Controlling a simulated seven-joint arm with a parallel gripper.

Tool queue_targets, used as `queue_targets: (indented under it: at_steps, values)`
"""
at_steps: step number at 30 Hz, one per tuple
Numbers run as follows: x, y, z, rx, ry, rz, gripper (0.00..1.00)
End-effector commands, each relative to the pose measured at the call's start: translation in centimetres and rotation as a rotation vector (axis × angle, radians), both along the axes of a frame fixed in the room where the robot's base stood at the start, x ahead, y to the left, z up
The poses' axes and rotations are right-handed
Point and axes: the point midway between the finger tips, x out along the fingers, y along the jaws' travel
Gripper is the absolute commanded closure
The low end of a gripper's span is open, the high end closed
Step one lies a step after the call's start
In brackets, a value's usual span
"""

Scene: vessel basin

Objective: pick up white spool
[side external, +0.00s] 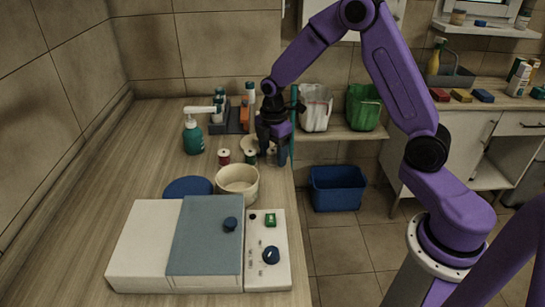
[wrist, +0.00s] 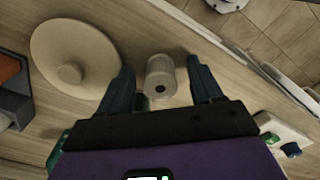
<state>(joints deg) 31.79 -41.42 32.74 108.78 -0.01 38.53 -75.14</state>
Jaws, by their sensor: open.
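The white spool (wrist: 161,73) shows in the wrist view, standing on the wooden counter, with a dark hole in the end facing me. My gripper (wrist: 160,66) is open, with one finger on each side of the spool. A gap shows between the spool and each finger, so they look apart. In the side view my gripper (side external: 272,153) points down near the counter's right edge. The white spool cannot be made out there; my gripper seems to hide it.
A red spool (side external: 223,157) and a green spool (side external: 250,157) stand left of my gripper. A cream bowl (side external: 238,180) and a white-and-blue machine (side external: 207,235) are nearer the camera. A round beige lid (wrist: 75,55) lies close by. A soap bottle (side external: 194,135) stands left.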

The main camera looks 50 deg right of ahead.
Motion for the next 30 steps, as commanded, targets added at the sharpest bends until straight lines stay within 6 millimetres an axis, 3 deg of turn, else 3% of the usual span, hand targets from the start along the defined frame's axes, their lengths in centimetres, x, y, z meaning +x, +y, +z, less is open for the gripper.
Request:
queue_targets:
  at_steps: [9,14,15,24,30]
  values:
    - [0.0,0.0,-0.5,0.0,-0.001,0.0,0.38]
    - [0.0,0.0,-0.5,0.0,-0.001,0.0,0.9]
    - [0.0,0.0,-0.5,0.0,-0.001,0.0,0.94]
    - [0.0,0.0,-0.4,0.0,-0.001,0.0,0.94]
    - [0.1,0.0,0.8,0.001,-0.004,0.0,0.94]
